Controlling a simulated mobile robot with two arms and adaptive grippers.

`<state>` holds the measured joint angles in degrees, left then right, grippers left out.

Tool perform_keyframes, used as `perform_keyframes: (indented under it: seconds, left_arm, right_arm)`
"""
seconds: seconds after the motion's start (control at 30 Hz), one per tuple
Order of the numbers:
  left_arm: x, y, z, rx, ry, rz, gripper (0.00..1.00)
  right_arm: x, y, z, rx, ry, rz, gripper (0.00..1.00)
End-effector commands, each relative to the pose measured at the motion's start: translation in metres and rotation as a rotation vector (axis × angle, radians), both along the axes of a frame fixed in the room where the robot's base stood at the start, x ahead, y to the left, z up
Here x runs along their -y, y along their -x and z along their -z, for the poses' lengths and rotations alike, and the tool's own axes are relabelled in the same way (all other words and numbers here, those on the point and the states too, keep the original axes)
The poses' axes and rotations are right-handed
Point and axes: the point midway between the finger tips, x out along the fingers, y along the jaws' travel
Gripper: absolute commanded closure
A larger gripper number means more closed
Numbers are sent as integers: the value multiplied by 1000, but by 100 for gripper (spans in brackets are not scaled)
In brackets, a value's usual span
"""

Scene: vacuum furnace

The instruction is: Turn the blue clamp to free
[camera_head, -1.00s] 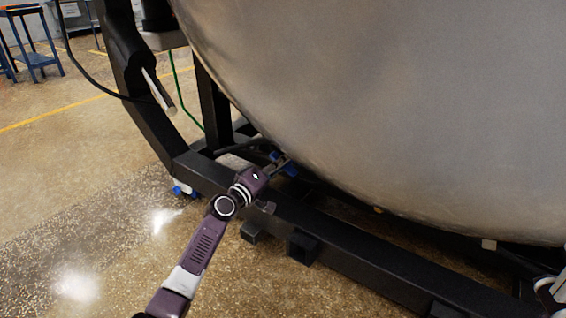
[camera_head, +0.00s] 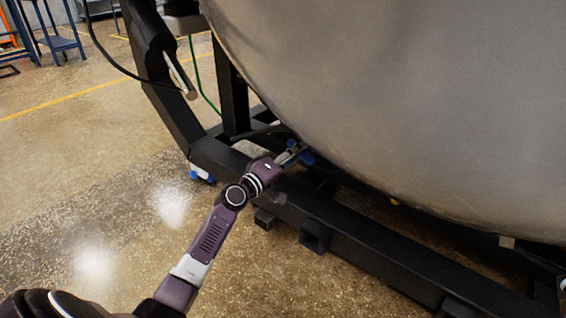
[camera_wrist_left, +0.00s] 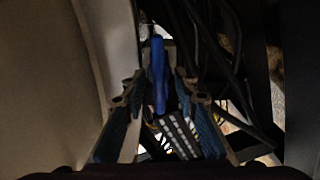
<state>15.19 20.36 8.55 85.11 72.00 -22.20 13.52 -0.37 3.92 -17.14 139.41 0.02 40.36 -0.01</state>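The blue clamp (camera_wrist_left: 158,68) shows in the left wrist view as an upright blue bar near the middle. My left gripper (camera_wrist_left: 160,84) has its two fingers on either side of the bar, with a visible gap on each side, so it is open around it. In the head view my left gripper (camera_head: 298,153) reaches in under the lower edge of the big metal vessel. Small blue parts show at its tips there; I cannot tell clamp from finger pads. My right gripper is not in view.
The curved metal vessel (camera_head: 400,100) overhangs the gripper closely. A black frame beam (camera_head: 370,258) runs below it. Dark cables (camera_wrist_left: 228,50) lie close to the clamp on the right in the wrist view. Open floor (camera_head: 70,150) lies to the left.

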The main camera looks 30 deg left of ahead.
Motion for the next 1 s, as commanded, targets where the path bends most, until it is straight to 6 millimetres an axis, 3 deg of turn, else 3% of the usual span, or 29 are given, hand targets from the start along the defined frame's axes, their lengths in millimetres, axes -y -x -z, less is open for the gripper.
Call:
perform_keyframes:
  seconds: [0.3, 0.5, 1.0]
  left_arm:
    - [-9, 65, 2, -3, -1, 0, 72]
    - [-13, 92, 1, -3, 0, 0, 72]
    - [-15, 102, 0, -1, 1, 0, 72]
  right_arm:
    - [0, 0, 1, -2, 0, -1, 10]
    - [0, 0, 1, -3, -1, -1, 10]
    - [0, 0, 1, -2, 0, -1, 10]
